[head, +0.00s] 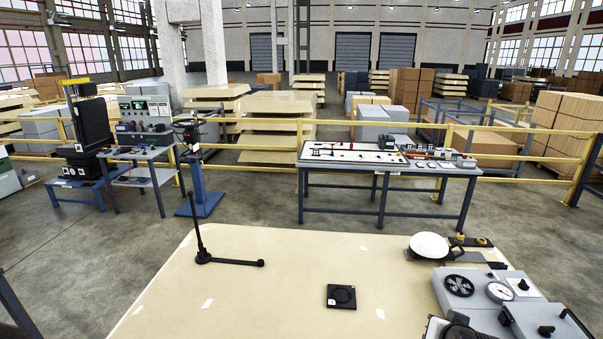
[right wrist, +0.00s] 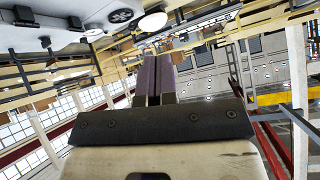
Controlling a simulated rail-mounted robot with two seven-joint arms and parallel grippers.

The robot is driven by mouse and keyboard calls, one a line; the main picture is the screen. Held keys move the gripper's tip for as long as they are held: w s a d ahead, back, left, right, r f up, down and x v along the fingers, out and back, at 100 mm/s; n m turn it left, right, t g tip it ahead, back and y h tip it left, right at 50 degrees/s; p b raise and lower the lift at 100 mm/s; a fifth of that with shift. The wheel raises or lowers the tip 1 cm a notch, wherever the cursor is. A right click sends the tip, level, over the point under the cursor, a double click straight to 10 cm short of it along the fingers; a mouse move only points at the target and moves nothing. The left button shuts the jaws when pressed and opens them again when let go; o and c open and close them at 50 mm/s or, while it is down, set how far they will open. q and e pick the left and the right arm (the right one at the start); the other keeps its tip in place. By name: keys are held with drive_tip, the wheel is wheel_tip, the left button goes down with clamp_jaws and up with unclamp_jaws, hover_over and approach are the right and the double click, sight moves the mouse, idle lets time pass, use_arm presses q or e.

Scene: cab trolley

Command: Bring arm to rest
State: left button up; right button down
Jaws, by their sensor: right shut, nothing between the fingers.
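My right gripper (right wrist: 158,62) shows in the right wrist view. Its two purple-grey fingers lie side by side, closed, with nothing held between them. Its fingers point toward the upper part of that view, clear of any surface I can make out. The right wrist view is tilted, with the hall's windows and yellow rails seen at a slant. My left gripper is in neither view. In the head view no gripper can be made out.
A pale tabletop (head: 270,290) fills the front of the head view, bearing a black rod stand (head: 200,235), a small black square (head: 341,296), a white dome (head: 429,245) and a grey unit with gauge (head: 462,288). Beyond are a workbench (head: 350,153) and yellow railing (head: 260,121).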

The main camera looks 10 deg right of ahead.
drive_tip(key=s+a+f+n+t+y, duration=0.1)
drive_tip(key=s+a+f+n+y, duration=0.35)
drive_tip(key=s+a+n, duration=0.6)
drive_tip(key=s+a+f+g, duration=0.2)
drive_tip(key=s+f, duration=0.3)
drive_tip(key=s, duration=0.1)
drive_tip(key=s+a+f+g, duration=0.2)
drive_tip(key=s+f, duration=0.4)
drive_tip(key=s+a+f+m+g, duration=0.1)
drive_tip(key=s+a+f, duration=0.2)
drive_tip(key=s+f, duration=0.2)
drive_tip(key=shift+s+f+g, duration=0.15)
drive_tip(key=shift+s+g, duration=0.05)
drive_tip(key=shift+s, duration=0.3)
drive_tip(key=shift+s+f+g, duration=0.15)
drive_tip(key=shift+s+g, duration=0.05)
drive_tip(key=shift+s, duration=0.25)
drive_tip(key=shift+s+r+g+p, duration=0.3)
drive_tip(key=shift+s+p, duration=0.3)
drive_tip(key=shift+s, duration=0.15)
wheel_tip(320, 180, up, 13)
drive_tip(key=p, duration=1.3)
drive_tip(key=shift+w+r, duration=0.2)
